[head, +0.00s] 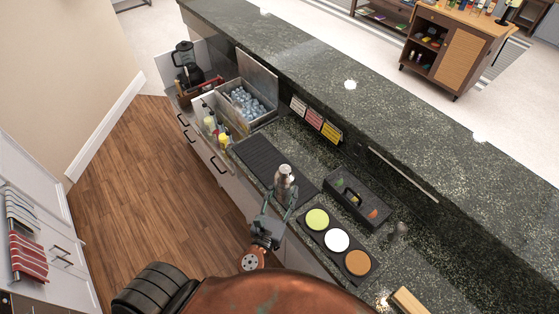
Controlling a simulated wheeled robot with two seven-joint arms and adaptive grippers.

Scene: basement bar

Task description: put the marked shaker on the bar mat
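The shaker (284,171) is a small silvery vessel with a pale and reddish-brown lower part. It appears upright in the head view. My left gripper (283,190) has its grey fingers on both sides of the shaker's lower part and looks shut on it. The fingers partly hide the shaker's base. The bar mat (256,152) is a dark ribbed rectangle on the counter. The shaker shows against the mat's near right part; I cannot tell whether it touches the mat or is held above it. My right gripper is not in view.
Right of the mat are a black tray (309,232) with green, white and orange rounds and a black garnish box (345,190). Left are bottles (222,137) and an open ice bin (240,118). The raised stone ledge (350,110) runs behind.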

